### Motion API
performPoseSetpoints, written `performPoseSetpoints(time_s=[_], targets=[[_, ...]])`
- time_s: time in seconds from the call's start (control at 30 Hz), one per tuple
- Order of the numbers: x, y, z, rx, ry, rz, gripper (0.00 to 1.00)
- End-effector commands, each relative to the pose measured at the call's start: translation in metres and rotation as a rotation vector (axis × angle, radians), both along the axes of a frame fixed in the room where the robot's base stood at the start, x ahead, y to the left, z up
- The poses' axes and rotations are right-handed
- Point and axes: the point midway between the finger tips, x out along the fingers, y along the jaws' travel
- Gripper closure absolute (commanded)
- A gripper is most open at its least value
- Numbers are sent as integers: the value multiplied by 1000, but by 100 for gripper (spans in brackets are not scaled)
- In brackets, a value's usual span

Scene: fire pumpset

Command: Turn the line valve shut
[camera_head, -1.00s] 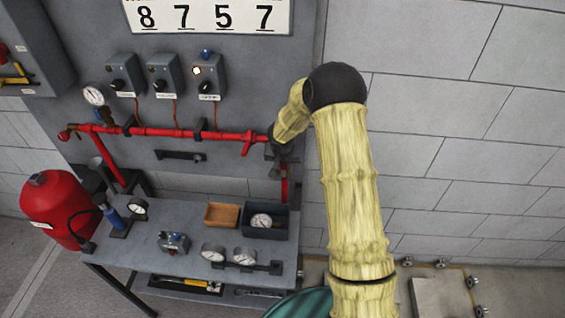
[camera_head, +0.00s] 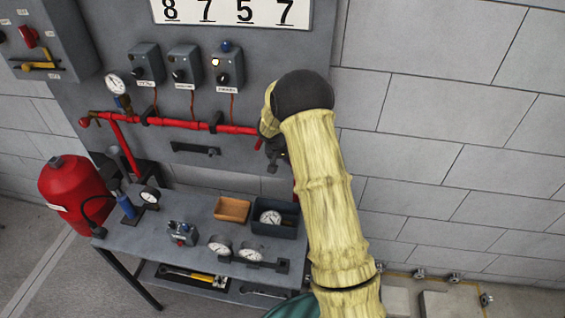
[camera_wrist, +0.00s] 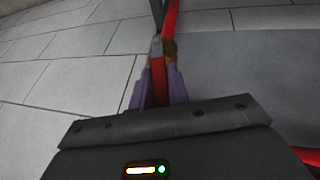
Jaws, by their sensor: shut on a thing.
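In the wrist view, my gripper (camera_wrist: 158,86) has its two purple fingers closed on a red valve handle (camera_wrist: 157,68), one finger on each side. A brass-coloured part (camera_wrist: 169,50) of the line valve shows just beyond the fingers, with a red pipe (camera_wrist: 171,18) running up from it. In the head view, my gripper (camera_head: 275,156) is a dark shape at the right end of the horizontal red pipe (camera_head: 180,124). My arm hides most of the valve there, so the handle's angle to the pipe is unclear.
A pressure gauge (camera_head: 115,83) and several switch boxes (camera_head: 185,65) sit on the panel near the pipe. Below is a bench (camera_head: 160,235) with gauges, a wooden tray (camera_head: 232,209) and a dark bin (camera_head: 287,229). A red tank (camera_head: 70,190) stands left. The wall at right is bare.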

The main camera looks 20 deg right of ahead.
Motion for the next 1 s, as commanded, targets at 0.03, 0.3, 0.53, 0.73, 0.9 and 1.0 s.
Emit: performPoseSetpoints(time_s=[0.03, 0.3, 0.53, 0.73, 0.9, 1.0], targets=[[-1, -1, -1, -2, 5, -4, 100], [-1, -1, 0, -4, 5, -5, 100], [-1, 0, 0, -4, 5, -3, 61], [-1, 0, 1, -5, 3, -2, 61], [-2, 4, 9, -5, 0, -1, 61], [-5, 9, 20, -5, -1, -1, 61]])
